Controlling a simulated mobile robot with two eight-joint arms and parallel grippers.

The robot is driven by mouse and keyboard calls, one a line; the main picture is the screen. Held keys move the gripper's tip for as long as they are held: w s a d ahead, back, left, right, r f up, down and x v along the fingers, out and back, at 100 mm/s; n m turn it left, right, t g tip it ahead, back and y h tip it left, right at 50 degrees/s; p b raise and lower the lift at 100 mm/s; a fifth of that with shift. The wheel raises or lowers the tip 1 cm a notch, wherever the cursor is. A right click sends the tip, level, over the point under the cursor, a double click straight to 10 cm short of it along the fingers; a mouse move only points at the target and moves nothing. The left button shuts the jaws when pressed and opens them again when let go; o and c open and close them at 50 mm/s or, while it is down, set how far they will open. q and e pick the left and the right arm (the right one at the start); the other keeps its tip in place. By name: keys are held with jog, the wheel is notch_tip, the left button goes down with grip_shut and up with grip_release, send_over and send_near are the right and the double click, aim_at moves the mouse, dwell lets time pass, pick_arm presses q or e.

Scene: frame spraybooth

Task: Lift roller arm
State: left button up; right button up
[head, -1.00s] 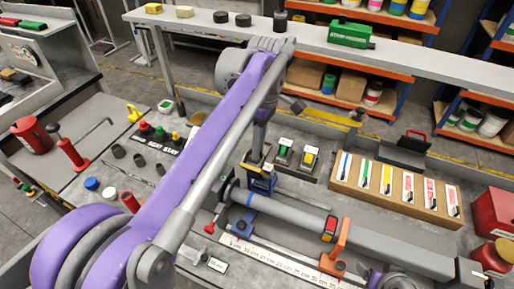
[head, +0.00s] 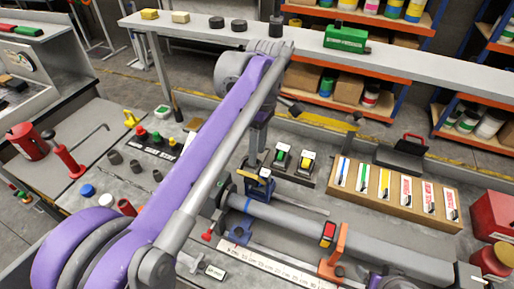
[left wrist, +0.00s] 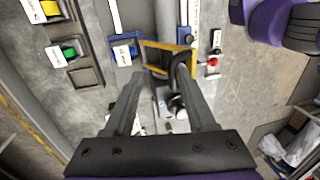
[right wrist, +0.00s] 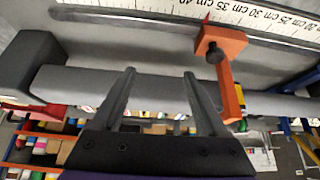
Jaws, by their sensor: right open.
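A long grey tube (head: 290,222) with a blue band lies across the bench fixture; it also shows in the right wrist view (right wrist: 150,86). A yellow bracket (left wrist: 165,46) with a black curved bar (left wrist: 180,66) stands near the tube's left end. I cannot tell for certain which part is the roller arm. My left gripper (left wrist: 160,85) is open, pointing down, with the bracket and curved bar at its fingertips, partly hidden between them. In the head view my own left arm hides part of the bench. My right gripper (right wrist: 160,75) is open and empty in front of the tube.
An orange clamp (right wrist: 222,70) stands at the tube beside my right gripper. A ruler (head: 262,262) runs along the fixture. A wooden card box (head: 395,190) and small switch blocks (head: 293,162) stand behind.

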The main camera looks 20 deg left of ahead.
pick_arm(q)
jog(key=shift+w+f, duration=0.1)
jog(key=shift+w, duration=0.05)
pick_arm(e)
jog(key=shift+w, duration=0.1)
dwell(0.3)
pick_arm(q)
notch_tip(320, 180, up, 11)
jog(key=w+p, duration=0.1)
jog(key=w, duration=0.1)
pick_arm(e)
jog(key=shift+w+r, duration=0.6)
jog(key=shift+r, duration=0.2)
pick_arm(q)
jog(key=shift+s+f, duration=0.1)
jog(key=shift+f, duration=0.1)
